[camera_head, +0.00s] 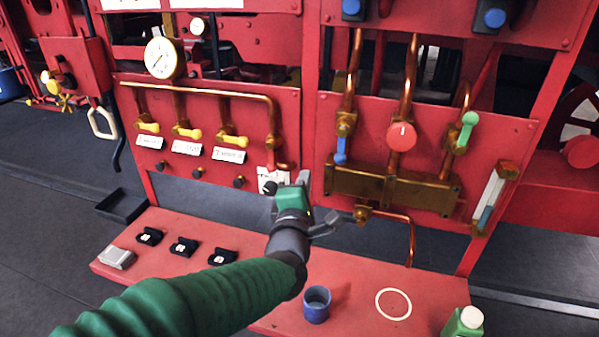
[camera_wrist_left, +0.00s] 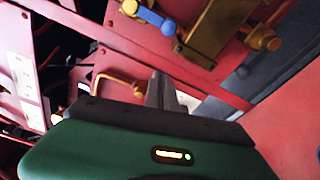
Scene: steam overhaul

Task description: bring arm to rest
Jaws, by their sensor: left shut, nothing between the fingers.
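My left arm (camera_head: 190,300) in its green ribbed sleeve reaches in from the lower left of the head view. Its gripper (camera_head: 304,180) is in front of the gap between the two red panels, above the red shelf. In the left wrist view the fingers (camera_wrist_left: 160,90) are together with nothing between them. The gripper appears apart from the brass block (camera_head: 390,190) on the right panel, and it partly covers a white tag (camera_head: 268,180) at the left panel's lower right. My right gripper is in neither view.
The red shelf (camera_head: 345,270) carries a blue cup (camera_head: 316,305), a white ring mark (camera_head: 393,304), a green bottle (camera_head: 463,322) and several small black holders. Copper pipes, yellow valve handles, a red knob (camera_head: 401,136) and a gauge (camera_head: 161,58) stick out from the panels.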

